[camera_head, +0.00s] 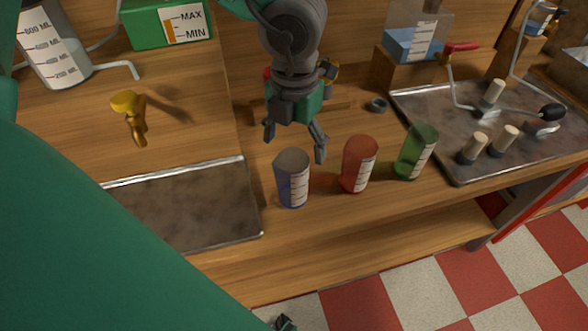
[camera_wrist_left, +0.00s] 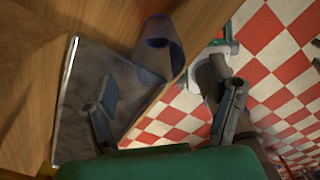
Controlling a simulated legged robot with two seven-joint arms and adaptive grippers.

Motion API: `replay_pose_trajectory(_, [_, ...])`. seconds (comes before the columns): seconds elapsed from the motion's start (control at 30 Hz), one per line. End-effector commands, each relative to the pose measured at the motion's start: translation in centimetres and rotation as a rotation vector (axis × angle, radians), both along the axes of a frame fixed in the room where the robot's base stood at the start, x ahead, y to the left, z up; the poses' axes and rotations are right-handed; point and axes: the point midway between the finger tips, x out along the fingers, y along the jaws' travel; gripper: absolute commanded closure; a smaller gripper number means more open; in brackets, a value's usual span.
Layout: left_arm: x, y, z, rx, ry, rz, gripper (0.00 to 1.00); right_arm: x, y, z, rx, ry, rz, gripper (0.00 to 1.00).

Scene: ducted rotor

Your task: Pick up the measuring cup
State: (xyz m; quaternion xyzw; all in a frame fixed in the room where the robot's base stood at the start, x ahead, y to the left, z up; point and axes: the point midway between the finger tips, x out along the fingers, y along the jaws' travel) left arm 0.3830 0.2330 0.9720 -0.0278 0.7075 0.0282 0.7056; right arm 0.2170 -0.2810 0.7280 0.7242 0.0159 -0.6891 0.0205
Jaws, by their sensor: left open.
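Three measuring cups with white scale labels stand upright in a row near the counter's front edge. They are a translucent blue cup (camera_head: 291,180), a red cup (camera_head: 357,165) and a green cup (camera_head: 416,152). My left gripper (camera_head: 294,144) is open and empty, with its fingers pointing down just behind and above the blue cup. In the left wrist view, the blue cup (camera_wrist_left: 160,48) shows beyond and between the spread fingers (camera_wrist_left: 160,84), apart from them.
A metal tray (camera_head: 185,205) lies left of the blue cup. Another tray (camera_head: 455,160) with pegs and a red-handled piece is at the right. A large clear jug (camera_head: 52,50), a yellow piece (camera_head: 130,108) and a green box (camera_head: 150,22) are at the left. The counter edge is close to the cups.

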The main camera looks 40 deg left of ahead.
Motion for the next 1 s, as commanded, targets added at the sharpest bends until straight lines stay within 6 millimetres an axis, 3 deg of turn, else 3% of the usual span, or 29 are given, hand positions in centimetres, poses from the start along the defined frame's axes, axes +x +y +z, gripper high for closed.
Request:
replay_pose_trajectory(0.03, [0.0,0.0,-1.0,0.001,0.001,-0.002,0.23,0.0,0.0,-0.4,0.000,0.000,0.000,0.55])
replay_pose_trajectory(0.27, [-0.1,0.0,-2.7,-0.001,-0.001,0.000,0.23,0.0,0.0,-0.7,0.000,0.000,0.000,0.55])
replay_pose_trajectory(0.6, [-0.1,0.2,-7.3,0.000,0.000,0.000,0.23,0.0,0.0,-2.0,0.000,0.000,0.000,0.55])
replay_pose_trajectory(0.9, [-0.1,0.2,-7.6,-0.001,-0.002,-0.001,0.23,0.0,0.0,-2.0,0.000,0.000,0.000,0.55])
replay_pose_trajectory(1.0, [-0.1,0.2,-7.6,-0.001,-0.002,-0.001,0.59,0.0,0.0,-2.0,0.000,0.000,0.000,0.55])
